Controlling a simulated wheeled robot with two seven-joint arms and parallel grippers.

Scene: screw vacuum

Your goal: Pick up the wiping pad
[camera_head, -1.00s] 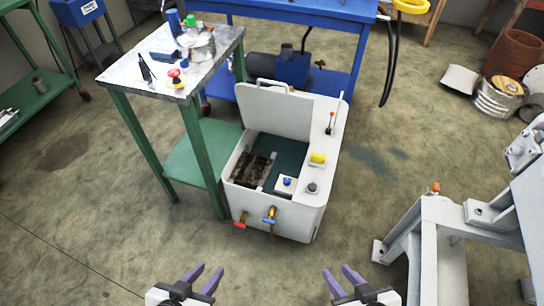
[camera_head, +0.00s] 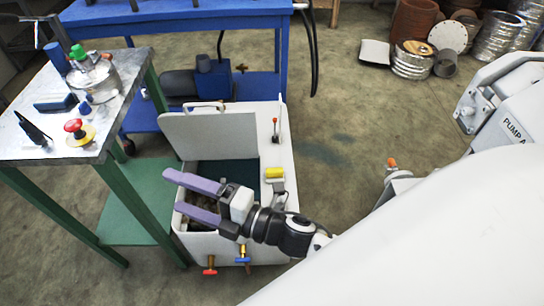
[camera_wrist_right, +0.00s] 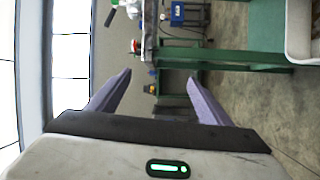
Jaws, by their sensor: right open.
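A small dark blue block (camera_head: 55,103) lies on the metal-topped table (camera_head: 22,150) at the left of the head view; it looks like the wiping pad, but I cannot be sure. My right gripper (camera_head: 175,193) has purple fingers, open and apart with nothing between them. It reaches in from the right and points left, in front of the open white machine (camera_head: 283,165) and right of the table, well apart from the block. The right wrist view shows the open fingers (camera_wrist_right: 160,76) too, with the table seen sideways beyond them. My left gripper is out of view.
The table also holds a metal pot (camera_head: 98,80), a red emergency button (camera_head: 75,128) and a dark upright tool (camera_head: 32,130). The machine has an upright lid (camera_head: 205,135) and a red lever (camera_head: 275,125). A blue bench (camera_head: 185,14) stands behind.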

